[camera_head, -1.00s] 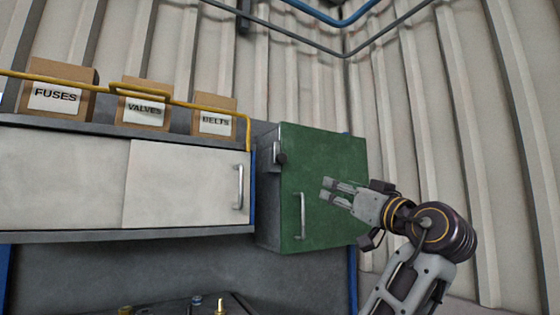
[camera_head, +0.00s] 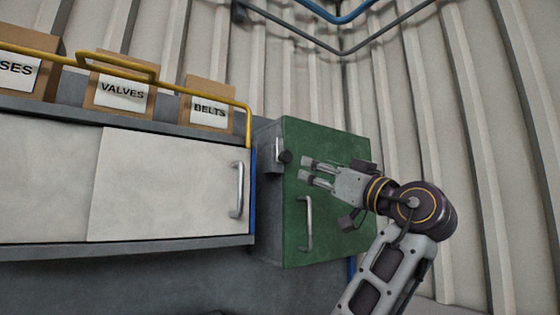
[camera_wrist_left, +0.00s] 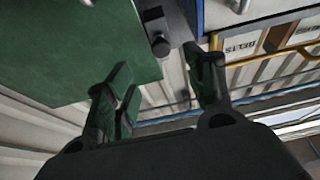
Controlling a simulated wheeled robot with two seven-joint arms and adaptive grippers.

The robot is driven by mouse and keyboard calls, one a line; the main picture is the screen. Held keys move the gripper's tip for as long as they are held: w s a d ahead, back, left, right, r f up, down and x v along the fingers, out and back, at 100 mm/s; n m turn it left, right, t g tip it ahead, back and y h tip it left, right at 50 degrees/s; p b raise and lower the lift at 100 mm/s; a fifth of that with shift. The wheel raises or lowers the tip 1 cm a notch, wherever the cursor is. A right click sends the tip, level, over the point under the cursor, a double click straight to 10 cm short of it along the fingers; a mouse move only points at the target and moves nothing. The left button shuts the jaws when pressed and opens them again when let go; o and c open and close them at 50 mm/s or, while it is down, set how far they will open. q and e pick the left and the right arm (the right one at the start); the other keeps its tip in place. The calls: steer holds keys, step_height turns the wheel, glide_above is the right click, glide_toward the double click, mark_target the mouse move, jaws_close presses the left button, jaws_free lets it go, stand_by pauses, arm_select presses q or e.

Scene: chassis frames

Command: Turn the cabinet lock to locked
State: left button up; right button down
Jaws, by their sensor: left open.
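The green cabinet door (camera_head: 345,220) is at the centre right of the head view, and it looks closed. Its lock, a dark round knob (camera_head: 285,157) by a grey metal plate, sits at the door's upper left edge. In the left wrist view the knob (camera_wrist_left: 160,47) shows beyond the gap between the fingers. I cannot tell which way the lock is turned. My left gripper (camera_head: 306,170) is open and empty in front of the door. Its fingertips are just right of the knob and appear apart from it. My right gripper is not in view.
A metal door handle (camera_head: 306,222) is below the gripper. To the left is a white cabinet (camera_head: 165,190) with a handle (camera_head: 237,190). A yellow rail (camera_head: 205,94) runs above it by boxes labelled VALVES (camera_head: 120,95) and BELTS (camera_head: 208,108). Corrugated wall stands behind.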

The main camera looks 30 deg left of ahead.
mark_target(288, 158)
arm_select(q)
steer(key=shift+d+r, duration=0.1)
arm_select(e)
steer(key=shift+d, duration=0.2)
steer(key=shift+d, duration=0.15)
arm_select(q)
steer(key=p+x, duration=0.4)
steer(key=x, duration=0.8)
steer(key=shift+s+r, duration=0.1)
steer(key=shift+p+x, duration=0.4)
steer(key=shift+x, duration=0.55)
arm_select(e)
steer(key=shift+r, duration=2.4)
arm_select(q)
steer(key=shift+c, duration=0.4)
steer(key=c, duration=0.9)
steer(key=shift+c, duration=0.3)
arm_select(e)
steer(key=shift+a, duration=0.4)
